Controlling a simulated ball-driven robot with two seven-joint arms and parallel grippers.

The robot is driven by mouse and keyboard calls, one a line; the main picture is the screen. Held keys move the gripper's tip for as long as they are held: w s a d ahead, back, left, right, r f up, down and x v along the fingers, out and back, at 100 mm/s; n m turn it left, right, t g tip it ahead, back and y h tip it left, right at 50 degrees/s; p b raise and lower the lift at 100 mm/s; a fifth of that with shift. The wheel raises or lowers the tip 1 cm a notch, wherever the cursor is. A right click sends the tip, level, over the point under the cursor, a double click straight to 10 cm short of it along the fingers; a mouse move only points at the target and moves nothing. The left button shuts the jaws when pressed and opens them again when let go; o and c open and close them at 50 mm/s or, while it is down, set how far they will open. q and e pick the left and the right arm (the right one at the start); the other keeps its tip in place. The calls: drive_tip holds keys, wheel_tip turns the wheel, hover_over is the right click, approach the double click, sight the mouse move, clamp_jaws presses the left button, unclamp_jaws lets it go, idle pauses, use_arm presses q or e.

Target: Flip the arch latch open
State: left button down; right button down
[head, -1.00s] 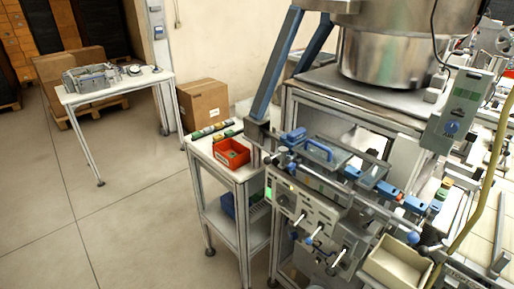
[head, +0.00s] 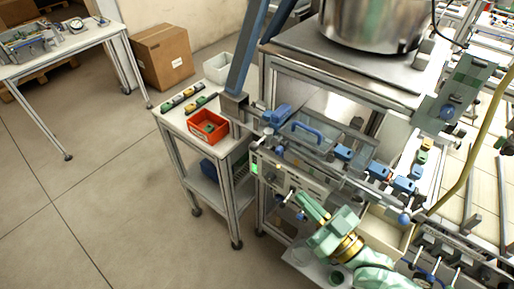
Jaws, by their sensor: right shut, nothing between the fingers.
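A blue arch-shaped handle (head: 308,131), which may be the arch latch, lies on a clear cover on the front of the steel machine. Whether it is latched is too small to tell. My right gripper (head: 312,204), mint green with a gold ring behind it, is below the handle, in front of the machine's control panel (head: 292,178). It is shut and empty, apart from the handle in the picture, and hides part of the panel. My left gripper is not in view.
Blue blocks (head: 380,170) sit along a rail right of the handle. A cream bin (head: 386,236) is right of my right gripper. A red bin (head: 208,126) stands on a side table at left. A yellow hose (head: 478,140) hangs at right. The floor at left is clear.

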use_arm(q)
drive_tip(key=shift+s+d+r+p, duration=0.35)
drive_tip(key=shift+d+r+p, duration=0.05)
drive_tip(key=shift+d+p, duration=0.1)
use_arm(e)
approach(262, 139)
drive_tip(key=w+a, duration=0.1)
drive_tip(key=a, duration=0.4)
drive_tip(key=shift+w+a+r, duration=0.3)
drive_tip(key=shift+w+a, duration=0.05)
drive_tip(key=shift+a, duration=0.05)
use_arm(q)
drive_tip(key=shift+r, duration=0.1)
